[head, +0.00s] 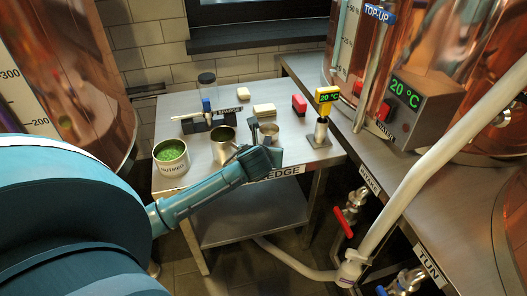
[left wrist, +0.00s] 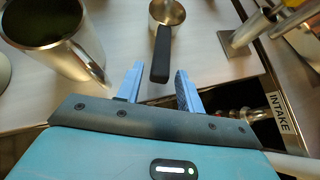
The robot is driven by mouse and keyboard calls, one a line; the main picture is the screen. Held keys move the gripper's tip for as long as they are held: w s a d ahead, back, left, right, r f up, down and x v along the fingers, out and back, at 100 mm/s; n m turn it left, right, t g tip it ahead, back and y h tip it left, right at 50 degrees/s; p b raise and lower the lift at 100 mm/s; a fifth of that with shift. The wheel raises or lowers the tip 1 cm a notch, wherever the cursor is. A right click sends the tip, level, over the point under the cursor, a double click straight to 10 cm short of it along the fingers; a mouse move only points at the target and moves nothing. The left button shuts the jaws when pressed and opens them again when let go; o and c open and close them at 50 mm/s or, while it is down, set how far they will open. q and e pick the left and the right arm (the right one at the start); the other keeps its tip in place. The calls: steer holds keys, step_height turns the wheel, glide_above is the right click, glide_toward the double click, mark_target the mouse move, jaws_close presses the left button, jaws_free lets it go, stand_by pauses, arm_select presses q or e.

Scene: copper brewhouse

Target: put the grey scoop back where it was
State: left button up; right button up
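The grey scoop (left wrist: 167,12) lies on the metal table, its round metal bowl away from me and its black handle (left wrist: 161,55) pointing toward my left gripper. In the head view, part of the scoop's bowl (head: 268,130) shows just beyond the gripper. My left gripper (left wrist: 159,74) is open, with its two blue fingers apart on either side of the handle's near end. In the head view, my left gripper (head: 259,152) is over the table's front edge and hides the handle partly. My right gripper is not in view.
A metal mug (head: 222,148) stands close left of the left gripper, and a tin of green stuff (head: 171,160) farther left. A dark rack (head: 212,122) is behind. A stand with a green display (head: 322,120) is to the right, and copper vessels flank the table.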

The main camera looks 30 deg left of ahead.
arm_select(q)
steer(key=shift+o, duration=0.4)
steer(key=shift+r, duration=0.1)
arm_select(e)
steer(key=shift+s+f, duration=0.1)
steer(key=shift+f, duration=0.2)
arm_select(q)
steer(key=shift+s+d+r, duration=0.1)
steer(key=shift+s+r, duration=0.1)
steer(key=shift+r, duration=0.1)
steer(key=p+v, duration=0.2)
steer(key=v, duration=0.9)
steer(key=s+d+f+n+t+h, duration=0.1)
steer(key=s+d+f+n+h, duration=0.3)
steer(key=n, duration=1)
steer(key=s+d+f+n+t+h, duration=0.1)
steer(key=s+d+f+n+h, duration=0.4)
steer(key=s+d+n, duration=0.5)
steer(key=d+f+n, duration=0.1)
steer(key=d+n, duration=0.2)
steer(key=n, duration=0.1)
steer(key=shift+f, duration=0.2)
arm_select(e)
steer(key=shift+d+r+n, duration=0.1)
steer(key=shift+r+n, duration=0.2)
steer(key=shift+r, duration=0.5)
arm_select(q)
steer(key=shift+d, duration=0.15)
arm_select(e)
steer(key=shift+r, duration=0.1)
